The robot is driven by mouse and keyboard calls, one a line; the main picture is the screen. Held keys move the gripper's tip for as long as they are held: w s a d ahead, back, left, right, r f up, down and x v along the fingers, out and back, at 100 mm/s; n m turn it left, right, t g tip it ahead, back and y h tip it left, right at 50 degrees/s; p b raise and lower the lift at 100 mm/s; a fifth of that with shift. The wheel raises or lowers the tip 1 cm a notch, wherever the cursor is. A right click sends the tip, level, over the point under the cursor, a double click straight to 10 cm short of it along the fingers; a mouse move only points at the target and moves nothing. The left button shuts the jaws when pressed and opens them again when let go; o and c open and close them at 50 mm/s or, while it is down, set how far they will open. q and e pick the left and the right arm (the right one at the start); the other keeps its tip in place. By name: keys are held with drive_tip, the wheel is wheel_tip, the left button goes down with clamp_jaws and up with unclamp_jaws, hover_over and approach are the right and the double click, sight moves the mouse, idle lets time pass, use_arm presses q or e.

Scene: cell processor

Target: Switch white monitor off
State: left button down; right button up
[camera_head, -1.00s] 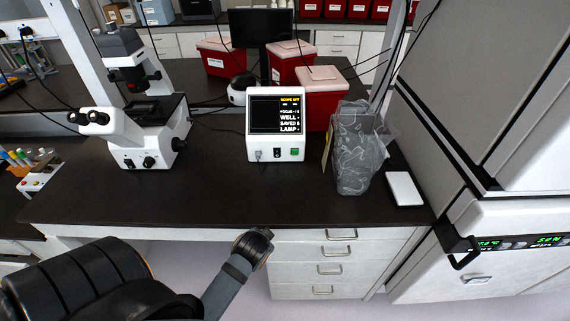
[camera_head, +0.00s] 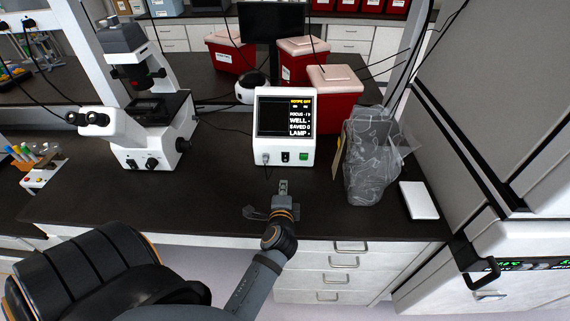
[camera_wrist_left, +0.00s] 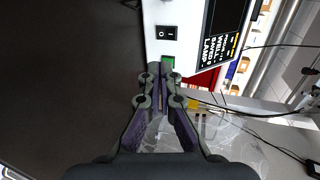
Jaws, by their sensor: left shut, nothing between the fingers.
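The white monitor (camera_head: 264,148) stands on the black bench with its screen lit and showing text such as WELL, SAVED and LAMP. I cannot tell whether the fingertips touch the monitor. My right gripper is not in view.
A white microscope (camera_head: 135,135) stands left of the monitor. A clear plastic bag (camera_head: 370,165) and a white flat box (camera_head: 418,200) lie to the right. Red bins (camera_head: 333,100) stand behind. The bench front is mostly clear.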

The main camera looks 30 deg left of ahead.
use_arm(q)
drive_tip(key=shift+w+a+f, duration=0.1)
drive_tip(key=shift+w, duration=0.05)
drive_tip(key=shift+b+x, duration=0.45)
drive_tip(key=shift+x, duration=0.35)
drive_tip(key=b, duration=0.2)
approach(285, 161)
drive_tip(key=shift+f, duration=0.15)
drive_tip(key=b+x, duration=0.3)
drive_tip(key=x, duration=0.2)
drive_tip(key=shift+w+a+f, duration=0.15)
drive_tip(key=shift+w, duration=0.2)
drive_tip(key=shift+w+a, duration=0.2)
drive_tip(key=shift+w, duration=0.05)
drive_tip(key=shift+w+a+b, duration=0.1)
drive_tip(key=shift+w+b, duration=0.1)
drive_tip(key=shift+b, duration=0.1)
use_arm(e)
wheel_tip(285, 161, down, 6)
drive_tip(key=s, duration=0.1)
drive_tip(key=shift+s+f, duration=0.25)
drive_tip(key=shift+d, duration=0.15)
